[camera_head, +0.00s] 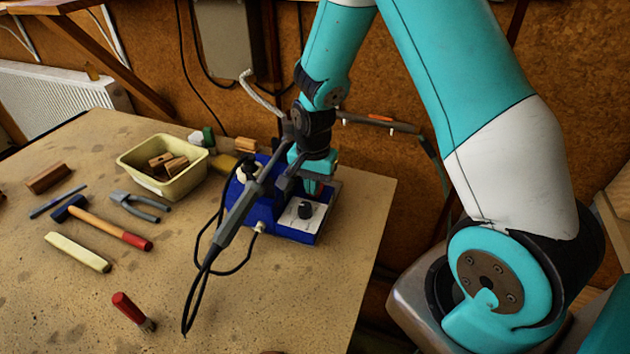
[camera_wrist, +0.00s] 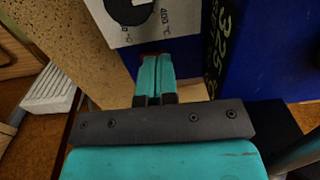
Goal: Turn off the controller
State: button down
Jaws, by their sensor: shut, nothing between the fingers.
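The controller is a blue soldering station (camera_head: 262,212) near the right edge of the workbench. Its pale dial plate with a black knob (camera_head: 305,210) faces up. My gripper (camera_head: 311,187) points down at the station, just behind the knob. In the wrist view my gripper's teal fingers (camera_wrist: 155,72) are together with nothing between them. Their tips lie just below the dial plate (camera_wrist: 165,25), whose black knob (camera_wrist: 129,10) is cut by the frame's top. A sliver of red (camera_wrist: 153,54) shows at the fingertips, mostly hidden. I cannot tell if they touch it, nor its position.
A soldering iron (camera_head: 238,218) with a black cable stands at the station's left. The bench's front middle is clear.

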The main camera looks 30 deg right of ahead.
jog(key=shift+s+a+f, duration=0.15)
jog(key=shift+s+f, duration=0.25)
jog(key=shift+f, duration=0.25)
jog(key=shift+w+d+r, duration=0.25)
jog(key=shift+w+d, duration=0.3)
jog(key=shift+d, duration=0.1)
jog(key=shift+w+r+p, duration=0.1)
jog(key=shift+r+p, duration=0.4)
jog(key=shift+p, duration=0.25)
jog(key=r+p, duration=0.2)
jog(key=r, duration=0.1)
jog(key=r+p, duration=0.1)
jog(key=shift+a+r, duration=0.3)
jog(key=shift+r, duration=0.1)
notch_tip(320, 180, up, 9)
jog(key=b, duration=0.2)
